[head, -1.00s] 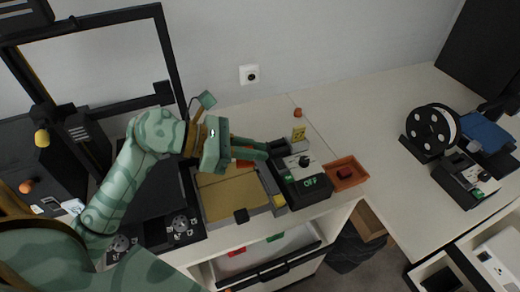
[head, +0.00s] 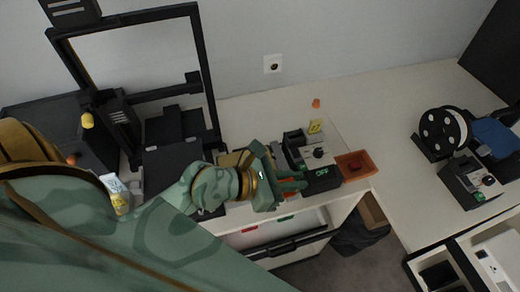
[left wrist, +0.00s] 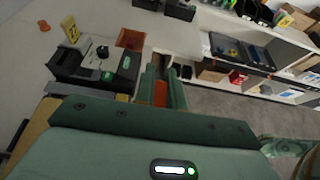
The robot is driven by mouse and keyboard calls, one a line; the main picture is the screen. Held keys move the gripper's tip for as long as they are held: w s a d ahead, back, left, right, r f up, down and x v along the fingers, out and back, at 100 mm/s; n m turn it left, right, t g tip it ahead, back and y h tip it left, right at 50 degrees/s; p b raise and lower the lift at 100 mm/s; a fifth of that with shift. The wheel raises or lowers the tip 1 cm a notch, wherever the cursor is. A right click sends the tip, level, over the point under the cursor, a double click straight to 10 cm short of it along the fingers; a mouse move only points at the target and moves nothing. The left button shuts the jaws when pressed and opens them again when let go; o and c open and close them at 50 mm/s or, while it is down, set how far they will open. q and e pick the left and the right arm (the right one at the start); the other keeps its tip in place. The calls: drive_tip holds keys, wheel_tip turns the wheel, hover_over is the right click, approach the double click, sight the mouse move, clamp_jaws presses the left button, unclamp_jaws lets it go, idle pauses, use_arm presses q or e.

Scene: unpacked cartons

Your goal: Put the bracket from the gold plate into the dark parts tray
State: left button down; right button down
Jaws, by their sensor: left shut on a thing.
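My left gripper (head: 296,181) is shut on the orange bracket (left wrist: 160,93), which shows between its fingers in the left wrist view. In the head view the fingers hide most of the bracket. The gripper is above the bench near its front edge, just in front of the "OFF" device. The gold plate (head: 231,159) is left of the gripper, mostly hidden by my arm; a strip of it shows in the left wrist view (left wrist: 32,125). A dark tray with small parts (left wrist: 240,52) may be the parts tray; I cannot be sure. My right gripper is out of view.
The "OFF" device (head: 320,172) stands close beside the gripper. An orange tray (head: 368,161) with a red piece is to its right. A black-framed machine (head: 207,90) stands at the left. A spool (head: 440,132) is at the right. The bench between has free room.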

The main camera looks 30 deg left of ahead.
use_arm(q)
drive_tip(key=w+a+f+b, duration=0.2)
drive_tip(key=a+f, duration=0.1)
drive_tip(key=w+a+f+b, duration=0.2)
drive_tip(key=w+a+f, duration=0.1)
drive_tip(key=a, duration=0.1)
drive_tip(key=w+a+f+b, duration=0.2)
drive_tip(key=a+f, duration=0.1)
drive_tip(key=a, duration=0.1)
drive_tip(key=shift+w+f+b, duration=0.15)
drive_tip(key=shift+w+b, duration=0.05)
drive_tip(key=shift+b, duration=0.1)
drive_tip(key=f, duration=0.1)
drive_tip(key=f+b, duration=0.1)
drive_tip(key=f, duration=0.1)
drive_tip(key=shift+w+a+f, duration=0.1)
drive_tip(key=shift+w+a, duration=0.1)
drive_tip(key=shift+a, duration=0.2)
drive_tip(key=shift+f, duration=0.1)
drive_tip(key=shift+f+b, duration=0.2)
drive_tip(key=shift+b, duration=0.1)
drive_tip(key=c, duration=1.5)
unclamp_jaws()
drive_tip(key=shift+r, duration=0.1)
drive_tip(key=shift+o, duration=0.2)
